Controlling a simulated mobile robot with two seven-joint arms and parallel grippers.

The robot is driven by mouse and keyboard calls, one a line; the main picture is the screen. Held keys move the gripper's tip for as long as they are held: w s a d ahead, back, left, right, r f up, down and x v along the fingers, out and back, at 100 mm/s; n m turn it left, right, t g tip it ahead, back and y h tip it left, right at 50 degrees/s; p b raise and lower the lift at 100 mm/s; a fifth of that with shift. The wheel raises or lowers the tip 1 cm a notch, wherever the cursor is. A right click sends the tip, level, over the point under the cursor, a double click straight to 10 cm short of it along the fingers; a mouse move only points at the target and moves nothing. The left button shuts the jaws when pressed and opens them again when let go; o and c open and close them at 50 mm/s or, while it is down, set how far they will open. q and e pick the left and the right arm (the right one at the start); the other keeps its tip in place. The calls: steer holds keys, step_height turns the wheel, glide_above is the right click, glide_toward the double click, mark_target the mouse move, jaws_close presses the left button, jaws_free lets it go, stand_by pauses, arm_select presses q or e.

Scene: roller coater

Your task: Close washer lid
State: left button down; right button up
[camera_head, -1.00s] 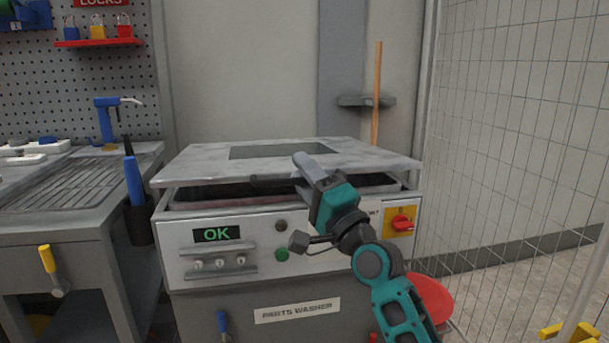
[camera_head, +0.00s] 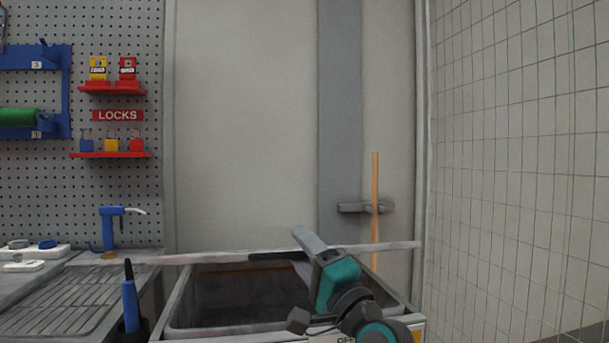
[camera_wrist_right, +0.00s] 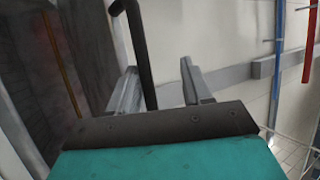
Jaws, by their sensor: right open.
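The washer's grey lid (camera_head: 200,257) shows nearly edge-on in the head view, as a thin band raised above the tub. The washer tub (camera_head: 178,318) is visible below it, dark inside. A dark handle bar (camera_head: 275,256) runs along the lid's edge; in the wrist view the dark bar (camera_wrist_right: 136,45) reaches down between my finger pads, nearer the left one. My right gripper (camera_head: 308,243) is at the right end of this bar, its fingers apart (camera_wrist_right: 162,88). I cannot tell whether a finger touches the bar. My left gripper is out of view.
A sink bench (camera_head: 60,300) with a blue tap (camera_head: 112,228) and a blue-handled tool (camera_head: 130,305) stands left of the washer. A wooden pole (camera_head: 375,190) leans behind the washer. A mesh fence (camera_head: 520,170) closes the right side.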

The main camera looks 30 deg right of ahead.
step_height(320, 180, up, 10)
steer(key=p, duration=0.3)
steer(key=shift+s+r, duration=0.25)
steer(key=shift+s, duration=0.1)
steer(key=shift+f, duration=0.1)
